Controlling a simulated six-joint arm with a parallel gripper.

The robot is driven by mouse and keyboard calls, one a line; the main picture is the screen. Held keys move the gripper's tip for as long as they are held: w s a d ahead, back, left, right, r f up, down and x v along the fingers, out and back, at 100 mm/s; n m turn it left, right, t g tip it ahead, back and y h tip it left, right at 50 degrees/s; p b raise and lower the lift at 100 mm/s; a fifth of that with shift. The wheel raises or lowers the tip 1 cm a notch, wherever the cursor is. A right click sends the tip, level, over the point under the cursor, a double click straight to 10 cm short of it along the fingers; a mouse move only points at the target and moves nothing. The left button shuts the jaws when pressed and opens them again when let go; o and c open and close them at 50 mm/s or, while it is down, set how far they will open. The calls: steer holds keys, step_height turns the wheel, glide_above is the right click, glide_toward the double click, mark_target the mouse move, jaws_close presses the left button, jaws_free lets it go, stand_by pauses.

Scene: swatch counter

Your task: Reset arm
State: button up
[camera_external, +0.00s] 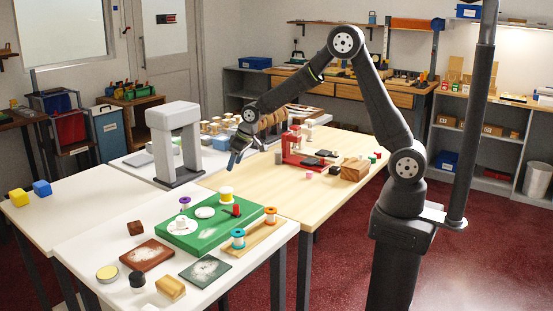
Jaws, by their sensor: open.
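My gripper (234,160) hangs at the end of my raised, bent arm, over the left part of the wooden table (232,183). It is open, with its fingers pointing down, and I see nothing between them. It is just right of the grey arch-shaped stand (178,185), apart from it as far as this view shows. The green board (222,238) with white discs and thread spools on it lies on the white table in front.
A red device (292,147) and a wood block (354,169) stand on the wooden table. Brown (146,254) and dark green (205,269) plates lie near the front. Blue and yellow cubes (42,188) sit far left. A dark post (474,120) stands at right.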

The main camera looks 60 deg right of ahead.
steer(key=s+d+f+m, duration=0.1)
steer(key=d+f, duration=0.1)
steer(key=d, duration=0.3)
steer(key=s+d+f+m, duration=0.1)
steer(key=s+d+f, duration=0.1)
steer(key=d, duration=0.4)
steer(key=s+d+f+m+h, duration=0.1)
steer(key=s+d+f, duration=0.1)
steer(key=d, duration=0.3)
steer(key=shift+s+d+f+m, duration=0.15)
steer(key=shift+f+m, duration=0.15)
steer(key=shift+f, duration=0.05)
steer(key=shift+s+d+r+m+h, duration=0.2)
steer(key=shift+s+d+m+h, duration=0.05)
steer(key=shift+d+m, duration=0.2)
steer(key=shift+s+d+r+m+h, duration=0.25)
steer(key=shift+d+m, duration=0.15)
steer(key=shift+d, duration=0.1)
steer(key=shift+s+d+r+m+h, duration=0.2)
steer(key=shift+d+m, duration=0.25)
